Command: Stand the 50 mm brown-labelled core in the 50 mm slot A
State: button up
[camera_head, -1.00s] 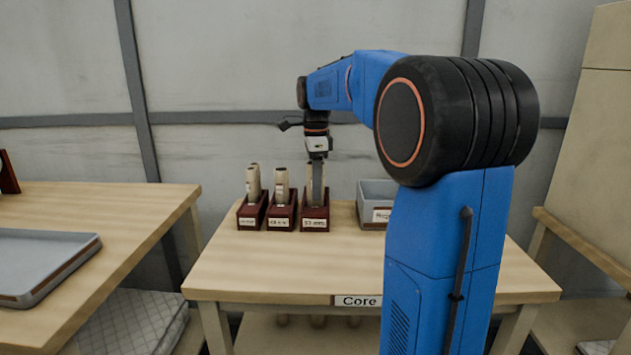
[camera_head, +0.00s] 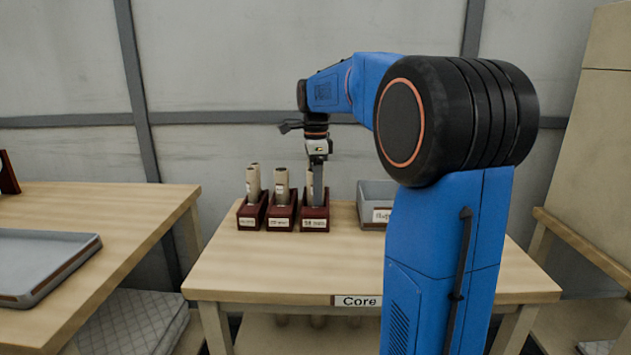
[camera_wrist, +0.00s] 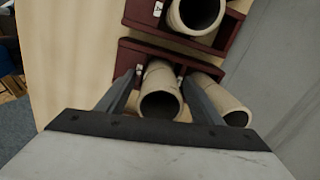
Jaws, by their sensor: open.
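Three dark red holders stand in a row on the core table, each with pale cores in it. My gripper (camera_head: 317,187) points down at the right-hand holder (camera_head: 314,224). In the wrist view my open gripper (camera_wrist: 162,80) has one finger on each side of the nearer pale core (camera_wrist: 161,92) there. A second core (camera_wrist: 222,100) leans out of the same holder, beside the right finger. The middle holder (camera_head: 281,223) and left holder (camera_head: 251,222) show cores (camera_head: 282,186) too. The small labels are too blurred to read surely, and no brown label can be made out.
A grey bin (camera_head: 375,190) with a label stands right of the holders. The front of the core table (camera_head: 270,270) is clear. A grey tray (camera_head: 45,262) lies on the left table (camera_head: 130,205). My arm hides the table's right part.

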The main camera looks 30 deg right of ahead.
notch_tip(320, 180, up, 17)
jog(key=shift+r, duration=0.15)
dwell(0.5)
